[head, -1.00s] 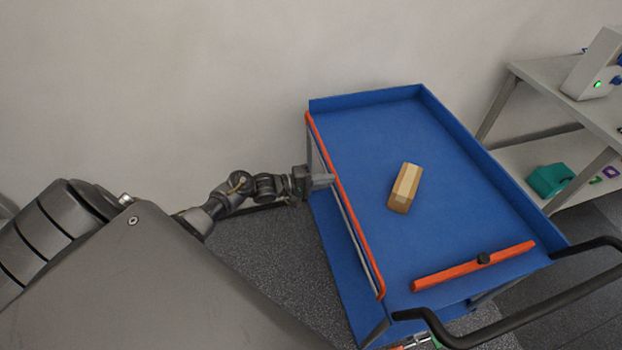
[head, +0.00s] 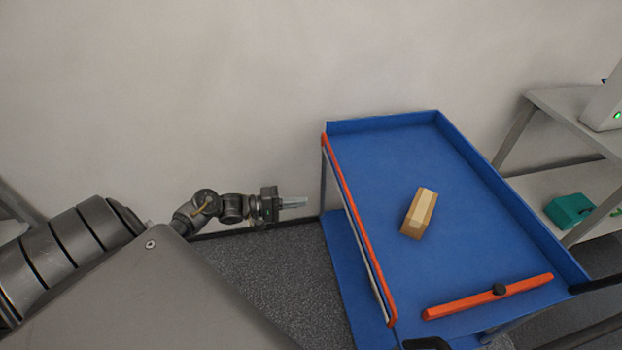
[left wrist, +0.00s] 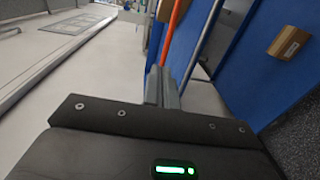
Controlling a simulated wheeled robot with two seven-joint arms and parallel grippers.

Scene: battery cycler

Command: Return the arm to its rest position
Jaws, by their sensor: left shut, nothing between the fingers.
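My left arm comes in from the left in the head view. Its gripper (head: 293,203) is shut and empty, left of the blue cart (head: 365,140) and apart from it. In the left wrist view the closed fingers of the left gripper (left wrist: 162,88) point toward the orange edge bar of the cart. My right gripper is not in view.
A tan box (head: 419,214) lies on the cart's top tray. An orange bar with a black knob (head: 460,302) lies near its front edge. A grey shelf (head: 570,115) stands at the right, with a teal object (head: 569,211) on its lower level. The wall is behind.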

